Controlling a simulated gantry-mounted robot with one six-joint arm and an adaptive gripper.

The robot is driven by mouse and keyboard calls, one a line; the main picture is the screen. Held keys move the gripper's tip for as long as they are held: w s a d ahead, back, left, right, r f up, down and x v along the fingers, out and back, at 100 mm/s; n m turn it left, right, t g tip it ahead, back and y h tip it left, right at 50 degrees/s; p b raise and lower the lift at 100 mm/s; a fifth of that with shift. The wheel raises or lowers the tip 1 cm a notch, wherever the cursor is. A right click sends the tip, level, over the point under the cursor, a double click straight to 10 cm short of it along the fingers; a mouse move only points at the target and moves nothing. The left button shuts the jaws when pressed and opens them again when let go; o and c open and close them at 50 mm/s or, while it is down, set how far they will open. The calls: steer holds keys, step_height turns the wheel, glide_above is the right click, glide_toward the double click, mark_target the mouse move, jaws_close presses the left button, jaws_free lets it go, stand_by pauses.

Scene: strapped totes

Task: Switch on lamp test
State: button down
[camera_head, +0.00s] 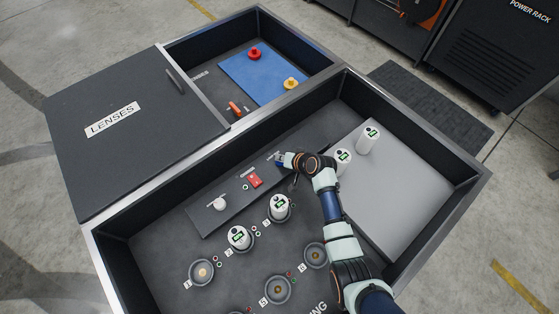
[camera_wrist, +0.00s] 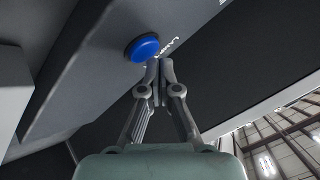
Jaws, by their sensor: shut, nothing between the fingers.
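A blue round button (camera_wrist: 143,49) sits on the grey control panel in the wrist view, beside printed lettering that begins "LAMP". In the head view the same blue button (camera_head: 279,163) is at the panel's right end, partly hidden by my gripper. My gripper (camera_wrist: 160,64) is shut and empty. Its fingertips are right next to the button's lower right edge in the wrist view; I cannot tell whether they touch it. My gripper (camera_head: 283,160) also shows over the panel in the head view.
White cylinders stand in sockets (camera_head: 202,272) and on a grey block (camera_head: 410,190). Tote walls surround this. A lid marked "LENSES" (camera_head: 130,140) lies left.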

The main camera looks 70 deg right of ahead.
mark_target(281, 163)
stand_by(0.4)
steer(key=shift+f+b, duration=0.35)
steer(key=shift+f, duration=0.1)
steer(key=shift+r+p, duration=0.45)
steer(key=shift+p, duration=0.1)
steer(key=shift+r, duration=0.1)
step_height(281, 163, up, 6)
steer(key=p, duration=0.6)
